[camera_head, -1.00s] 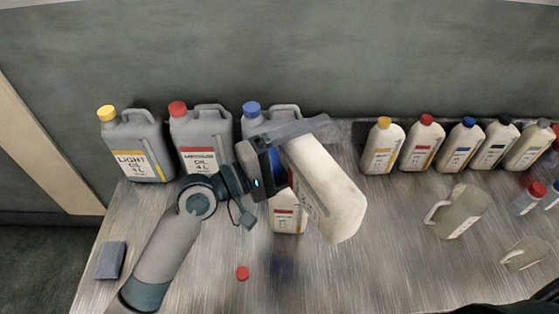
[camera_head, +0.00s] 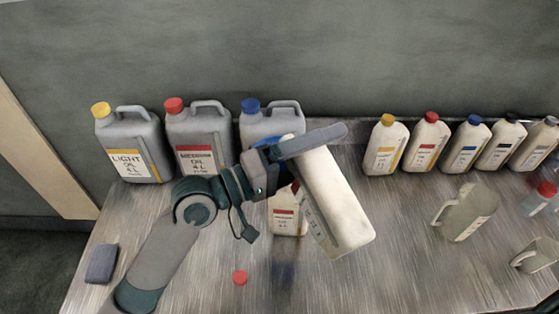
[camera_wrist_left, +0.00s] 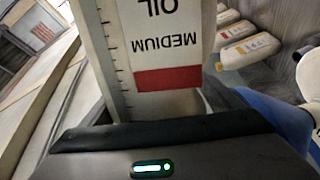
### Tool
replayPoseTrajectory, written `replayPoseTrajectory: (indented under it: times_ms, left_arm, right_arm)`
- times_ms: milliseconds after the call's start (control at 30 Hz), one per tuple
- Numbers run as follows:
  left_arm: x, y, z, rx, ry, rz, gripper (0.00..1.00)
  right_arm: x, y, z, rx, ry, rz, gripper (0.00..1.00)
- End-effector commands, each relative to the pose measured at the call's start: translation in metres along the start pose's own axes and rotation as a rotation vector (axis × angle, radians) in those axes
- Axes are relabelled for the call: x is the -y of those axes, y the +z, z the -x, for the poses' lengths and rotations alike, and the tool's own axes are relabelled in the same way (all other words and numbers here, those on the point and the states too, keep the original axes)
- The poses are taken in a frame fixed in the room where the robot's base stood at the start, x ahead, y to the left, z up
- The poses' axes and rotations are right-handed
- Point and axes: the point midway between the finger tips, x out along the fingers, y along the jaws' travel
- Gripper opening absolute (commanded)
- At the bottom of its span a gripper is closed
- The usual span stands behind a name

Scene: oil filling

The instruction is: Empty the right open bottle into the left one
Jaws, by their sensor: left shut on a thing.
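My left gripper (camera_head: 312,143) is shut on a white bottle (camera_head: 338,208) and holds it up in the air, strongly tilted. The bottle's base points to the lower right and its upper end is hidden behind the gripper. In the left wrist view the held bottle (camera_wrist_left: 165,45) shows a red-striped "MEDIUM OIL" label upside down. A second white bottle (camera_head: 284,222) with a red label stands upright on the table below the gripper. Its mouth is hidden, so I cannot tell whether anything pours into it. My right gripper is not in view.
Three grey canisters (camera_head: 200,138) stand behind the gripper. Several white bottles (camera_head: 424,147) line the back right. Two jugs (camera_head: 465,212) stand at the right. A red cap (camera_head: 239,278) and a dark block (camera_head: 101,263) lie in front.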

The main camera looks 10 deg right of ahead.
Motion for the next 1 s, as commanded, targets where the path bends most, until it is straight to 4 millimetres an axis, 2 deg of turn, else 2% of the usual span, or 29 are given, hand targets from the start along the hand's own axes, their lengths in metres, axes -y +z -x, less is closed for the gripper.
replayPoseTrajectory:
  times_ms: [33, 167, 300, 567, 600, 700, 800, 1000]
  left_arm:
    - [0.003, 0.006, 0.0, 0.004, 0.001, -0.037, 0.36]
    - [0.01, 0.009, 0.001, 0.015, 0.0, -0.189, 0.36]
    - [0.005, 0.008, 0.001, 0.028, 0.001, -0.343, 0.36]
    - [0.011, 0.01, 0.001, 0.05, 0.001, -0.626, 0.36]
    - [0.002, 0.011, 0.0, 0.054, 0.004, -0.676, 0.36]
    - [-0.009, 0.018, 0.0, 0.064, 0.004, -0.806, 0.36]
    - [-0.013, 0.026, -0.001, 0.076, 0.004, -0.952, 0.36]
    - [-0.009, 0.037, -0.001, 0.092, 0.003, -1.163, 0.36]
  right_arm:
    - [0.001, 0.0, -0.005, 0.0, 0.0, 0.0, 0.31]
    - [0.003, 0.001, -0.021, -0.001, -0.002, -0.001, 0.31]
    - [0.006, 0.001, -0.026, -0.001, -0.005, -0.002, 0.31]
    - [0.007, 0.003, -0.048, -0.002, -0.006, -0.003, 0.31]
    - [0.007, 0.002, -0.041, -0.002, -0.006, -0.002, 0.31]
    - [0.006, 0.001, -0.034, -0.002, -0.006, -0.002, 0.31]
    - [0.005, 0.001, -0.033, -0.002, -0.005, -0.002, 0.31]
    - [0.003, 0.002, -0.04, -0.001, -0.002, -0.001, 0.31]
